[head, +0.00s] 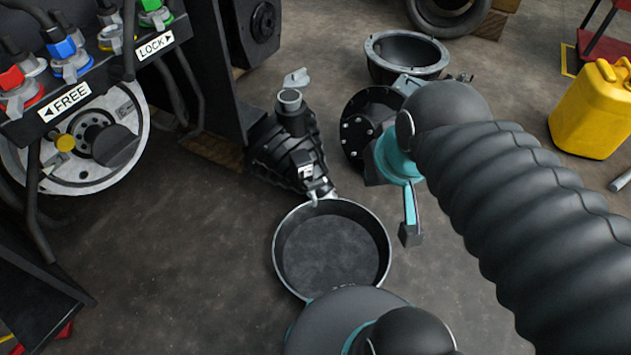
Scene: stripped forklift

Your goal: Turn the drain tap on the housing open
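The dark ribbed housing (286,155) lies on the floor at the centre. The drain tap (318,188), a small pale metal fitting, is at its lower front end, above the back rim of a round black drain pan (283,262). The tap's exact handle angle is too small to tell. My gripper (410,222) is to the right of the tap, clearly apart from it. One teal-edged finger with a dark tip shows, pointing down. My wrist and sleeved arm hide much of the rest, so its opening is unclear.
A black bowl-shaped part (405,52) stands behind my wrist. A yellow canister (592,112) is at the right. A panel with coloured valves and FREE and LOCK labels (70,97) is at the left. Floor left of the pan is clear.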

